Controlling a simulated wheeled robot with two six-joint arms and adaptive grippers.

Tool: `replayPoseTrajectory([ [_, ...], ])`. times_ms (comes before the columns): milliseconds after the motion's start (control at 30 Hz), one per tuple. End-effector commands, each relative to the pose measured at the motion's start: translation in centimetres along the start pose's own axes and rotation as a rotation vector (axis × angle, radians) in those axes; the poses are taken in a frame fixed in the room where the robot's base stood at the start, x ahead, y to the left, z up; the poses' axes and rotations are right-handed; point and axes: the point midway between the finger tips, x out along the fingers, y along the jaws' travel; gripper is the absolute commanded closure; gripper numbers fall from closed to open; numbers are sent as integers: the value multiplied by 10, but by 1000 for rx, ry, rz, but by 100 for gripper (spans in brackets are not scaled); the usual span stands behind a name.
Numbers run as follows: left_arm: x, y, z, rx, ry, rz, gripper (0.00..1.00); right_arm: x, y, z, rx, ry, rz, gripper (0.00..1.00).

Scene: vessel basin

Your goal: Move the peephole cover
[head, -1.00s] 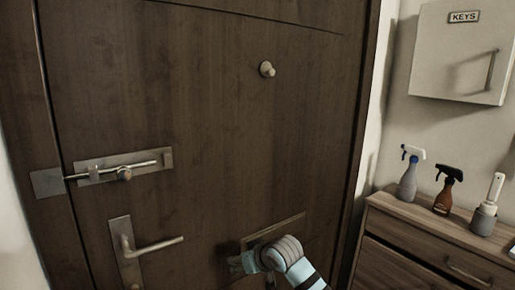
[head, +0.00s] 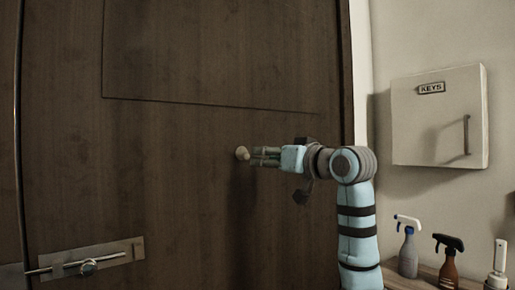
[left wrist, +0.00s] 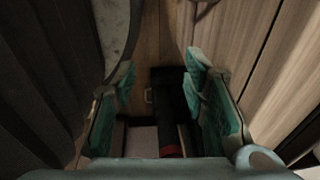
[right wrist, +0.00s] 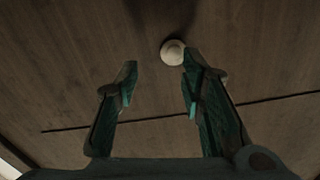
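The peephole cover (head: 242,153) is a small pale round knob on the dark wooden door (head: 180,200). In the right wrist view the cover (right wrist: 173,52) sits just beyond the tip of the right-hand finger, not between the fingers. My right gripper (head: 262,156) is raised beside the cover, on its right, with its fingers pointing at it. It is open and empty in the right wrist view (right wrist: 158,75). Whether a fingertip touches the cover I cannot tell. My left gripper (left wrist: 160,80) is open and empty in the left wrist view, away from the cover; it is outside the head view.
A white key box (head: 438,115) hangs on the wall at the right. Spray bottles (head: 408,245) stand on a cabinet below it. The door around the cover is clear.

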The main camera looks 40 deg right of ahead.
Motion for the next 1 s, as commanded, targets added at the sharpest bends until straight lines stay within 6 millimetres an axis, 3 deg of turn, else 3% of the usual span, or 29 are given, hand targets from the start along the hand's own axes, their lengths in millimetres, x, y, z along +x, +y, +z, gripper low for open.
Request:
replayPoseTrajectory([
  [100,-10,0,-1,0,-1,1,60,31,-9,-1,-4,-6,-4,64],
  [233,-14,0,-1,0,-1,1,60,50,-12,0,-6,-4,-5,64],
  [567,-14,-2,-1,1,-1,-2,60,52,0,-1,3,3,-5,64],
  [800,-14,-2,-1,1,0,-2,60,48,6,-2,9,6,-5,98],
  [1000,-14,-2,-1,1,0,-2,60,47,7,-3,10,7,-3,100],
])
